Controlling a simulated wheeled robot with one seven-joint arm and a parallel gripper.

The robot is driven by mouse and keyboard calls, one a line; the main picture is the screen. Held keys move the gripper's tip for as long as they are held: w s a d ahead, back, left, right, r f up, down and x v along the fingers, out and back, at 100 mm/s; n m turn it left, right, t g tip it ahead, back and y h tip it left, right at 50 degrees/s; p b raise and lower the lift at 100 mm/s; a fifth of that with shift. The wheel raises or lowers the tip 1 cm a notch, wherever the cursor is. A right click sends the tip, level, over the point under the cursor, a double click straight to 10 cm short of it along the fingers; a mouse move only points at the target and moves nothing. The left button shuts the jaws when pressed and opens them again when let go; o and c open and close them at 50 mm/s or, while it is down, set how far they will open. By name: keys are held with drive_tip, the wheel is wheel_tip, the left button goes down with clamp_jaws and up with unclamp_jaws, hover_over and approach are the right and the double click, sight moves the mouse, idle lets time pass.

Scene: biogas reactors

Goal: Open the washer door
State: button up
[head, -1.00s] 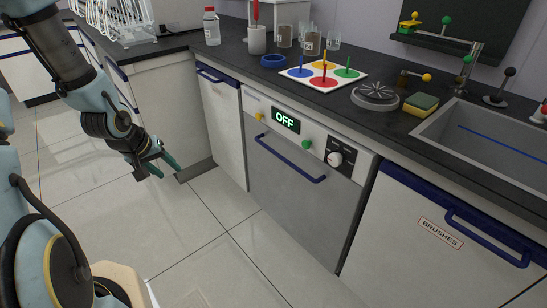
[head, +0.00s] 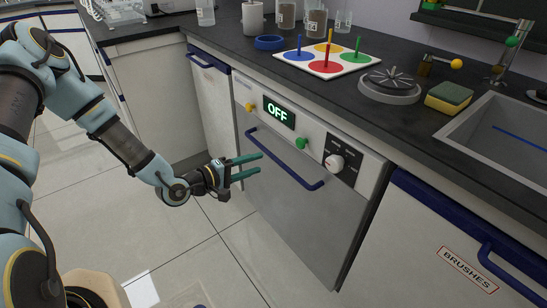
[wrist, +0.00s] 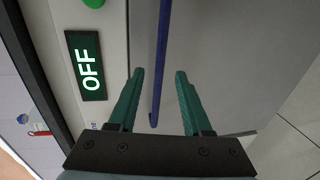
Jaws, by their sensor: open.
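The washer door (head: 288,215) is a grey front panel under the counter, and it is shut. Its blue bar handle (head: 286,160) runs along the top of the door, below a control strip with an "OFF" display (head: 280,113). My gripper (head: 260,165) is open and empty, with green fingers pointing at the door near the handle's left part. In the wrist view the blue handle (wrist: 160,60) lies between the lines of the two open fingers (wrist: 158,74), and its near end reaches into the gap. Whether the fingers touch it cannot be told.
A yellow button (head: 249,107), a green button (head: 301,143) and a dial (head: 334,162) sit on the strip. A BRUSHES cabinet (head: 430,235) stands to the right. The tiled floor (head: 185,260) before the washer is clear.

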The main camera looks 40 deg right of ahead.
sight(274, 156)
drive_tip(key=d, duration=0.2)
drive_tip(key=d+f, duration=0.1)
drive_tip(key=d, duration=0.4)
drive_tip(key=shift+s+d+f, duration=0.25)
drive_tip(key=shift+d+f, duration=0.05)
drive_tip(key=shift+d, duration=0.1)
clamp_jaws()
idle(1.0)
